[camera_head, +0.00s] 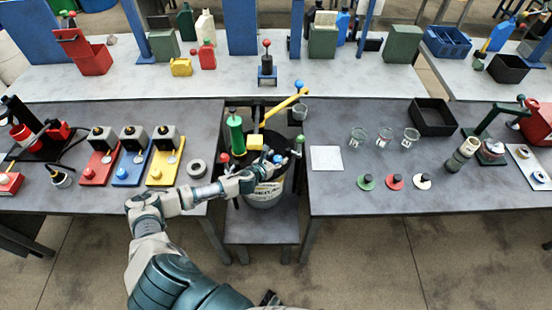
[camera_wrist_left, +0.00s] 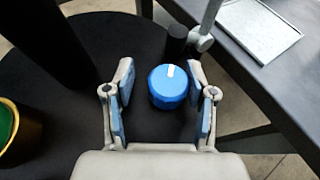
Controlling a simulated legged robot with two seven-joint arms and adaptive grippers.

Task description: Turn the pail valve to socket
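The pail (camera_head: 262,193) stands on a low stand in the gap between the two grey tables. A blue round knob (camera_head: 277,159), which looks like the pail valve, sits on its dark top. In the left wrist view the knob (camera_wrist_left: 168,88) carries a white mark on its far side. My left gripper (camera_head: 270,172) reaches over the pail from the left. Its fingers (camera_wrist_left: 159,88) are open, one on each side of the knob, with a visible gap on the left; contact on the right is unclear. I cannot make out the socket for certain. My right gripper is not seen.
A green cylinder (camera_head: 236,135) and a yellow lever (camera_head: 288,105) rise close behind my left gripper. A metal post (camera_wrist_left: 208,22) stands just beyond the knob. A white plate (camera_head: 326,158) lies on the right table, beside several glass cups. Colored stations fill the left table.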

